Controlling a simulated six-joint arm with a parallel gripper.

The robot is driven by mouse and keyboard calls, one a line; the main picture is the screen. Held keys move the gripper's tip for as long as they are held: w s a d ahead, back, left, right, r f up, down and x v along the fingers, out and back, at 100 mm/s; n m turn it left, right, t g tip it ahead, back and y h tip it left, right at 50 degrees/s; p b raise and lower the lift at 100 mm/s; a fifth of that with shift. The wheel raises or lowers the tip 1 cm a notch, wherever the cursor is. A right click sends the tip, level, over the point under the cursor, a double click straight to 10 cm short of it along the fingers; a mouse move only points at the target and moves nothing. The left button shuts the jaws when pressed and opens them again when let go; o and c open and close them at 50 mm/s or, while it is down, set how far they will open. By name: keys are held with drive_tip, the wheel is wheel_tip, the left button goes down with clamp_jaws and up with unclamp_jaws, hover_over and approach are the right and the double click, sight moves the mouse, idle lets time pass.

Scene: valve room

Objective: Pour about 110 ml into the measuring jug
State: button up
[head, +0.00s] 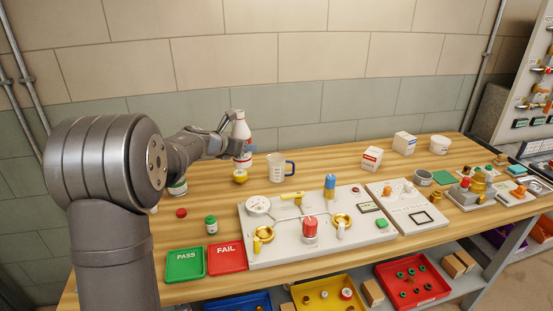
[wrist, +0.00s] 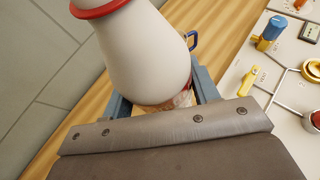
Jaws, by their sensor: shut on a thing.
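A white bottle with a red and white label (head: 241,143) is held by my gripper (head: 232,143), above the bench at the back left of the valve panel. In the head view the bottle looks close to upright. In the wrist view the white bottle (wrist: 145,50) with a red ring fills the upper middle, and my gripper (wrist: 165,104) is shut on it. The white measuring jug (head: 277,168) with a blue handle stands upright on the bench, just right of the bottle. In the wrist view only its blue handle (wrist: 193,40) shows behind the bottle. The liquid level cannot be seen.
A yellow-topped item (head: 240,176) stands below the bottle, left of the jug. The valve panel (head: 290,252) with gauges and knobs lies in front.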

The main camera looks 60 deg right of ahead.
drive_tip(key=s+d, duration=1.3)
drive_tip(key=d, duration=0.5)
wheel_tip(320, 180, down, 7)
drive_tip(key=shift+w+a, duration=0.15)
drive_tip(key=shift+w, duration=0.05)
drive_tip(key=shift+s+f+n+g+h, duration=0.3)
drive_tip(key=shift+f+n+g+h, duration=0.3)
drive_tip(key=shift+n+g, duration=0.9)
drive_tip(key=shift+s+f+n+g+h, duration=0.25)
drive_tip(key=shift+f+n+g+h, duration=0.45)
drive_tip(key=shift+n, duration=1.55)
drive_tip(key=shift+s+f+n+g+h, duration=0.3)
drive_tip(key=shift+f+n+g, duration=0.15)
drive_tip(key=shift+n+g, duration=1.15)
